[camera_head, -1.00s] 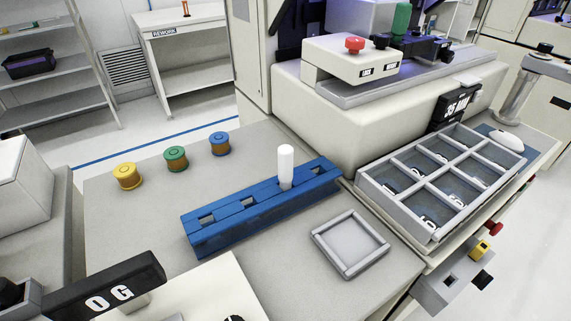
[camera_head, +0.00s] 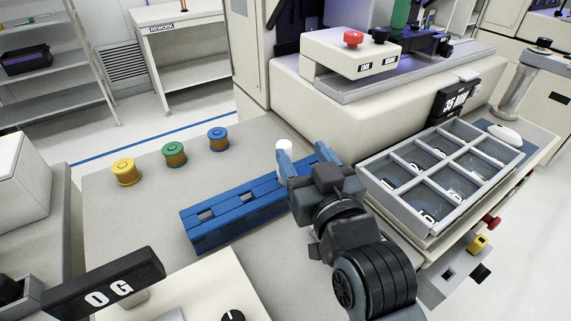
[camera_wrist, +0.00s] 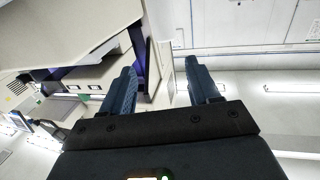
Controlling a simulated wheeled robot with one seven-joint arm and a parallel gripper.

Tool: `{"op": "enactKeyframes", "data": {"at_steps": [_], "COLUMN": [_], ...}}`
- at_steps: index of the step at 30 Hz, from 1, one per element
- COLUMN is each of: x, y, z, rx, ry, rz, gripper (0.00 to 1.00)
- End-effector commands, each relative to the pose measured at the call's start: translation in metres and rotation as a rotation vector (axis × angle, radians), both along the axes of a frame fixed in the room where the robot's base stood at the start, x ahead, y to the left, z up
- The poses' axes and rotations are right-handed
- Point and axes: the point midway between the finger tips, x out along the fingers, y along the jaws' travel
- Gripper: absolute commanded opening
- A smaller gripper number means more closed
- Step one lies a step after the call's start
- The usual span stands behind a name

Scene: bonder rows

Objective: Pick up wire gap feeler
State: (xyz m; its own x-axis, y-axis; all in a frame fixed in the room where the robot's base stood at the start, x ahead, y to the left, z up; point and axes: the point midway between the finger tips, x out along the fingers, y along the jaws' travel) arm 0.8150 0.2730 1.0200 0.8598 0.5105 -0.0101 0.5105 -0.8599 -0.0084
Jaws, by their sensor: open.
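A white rounded handle (camera_head: 283,145), likely the wire gap feeler, stands upright in the blue slotted block (camera_head: 214,231) on the bench. Only its top shows in the head view; my gripper hides the rest. My gripper (camera_head: 303,158) is open over the right part of the block, with its left finger in front of the handle. I cannot tell whether they touch. In the wrist view my two fingers (camera_wrist: 162,84) are wide apart with nothing between them, and the handle is not seen there.
Yellow (camera_head: 125,172), green (camera_head: 174,154) and blue (camera_head: 218,139) spools stand behind the block. A grey divided tray (camera_head: 402,208) lies to the right, below the cream machine (camera_head: 400,110).

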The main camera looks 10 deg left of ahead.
Motion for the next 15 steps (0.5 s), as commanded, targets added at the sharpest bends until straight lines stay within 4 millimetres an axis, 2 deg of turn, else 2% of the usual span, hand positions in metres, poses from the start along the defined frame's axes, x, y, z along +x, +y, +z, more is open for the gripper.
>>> {"op": "enactKeyframes", "data": {"at_steps": [3, 6, 8, 15], "x": [0.008, 0.010, 0.011, 0.010], "y": [0.014, 0.018, 0.019, 0.018], "z": [0.014, 0.012, 0.005, -0.042], "rx": [-0.001, -0.002, -0.004, -0.003], "ry": [-0.010, -0.011, -0.011, -0.008], "rz": [0.021, 0.026, 0.026, 0.025], "gripper": [0.61, 0.61, 0.61, 0.61]}}
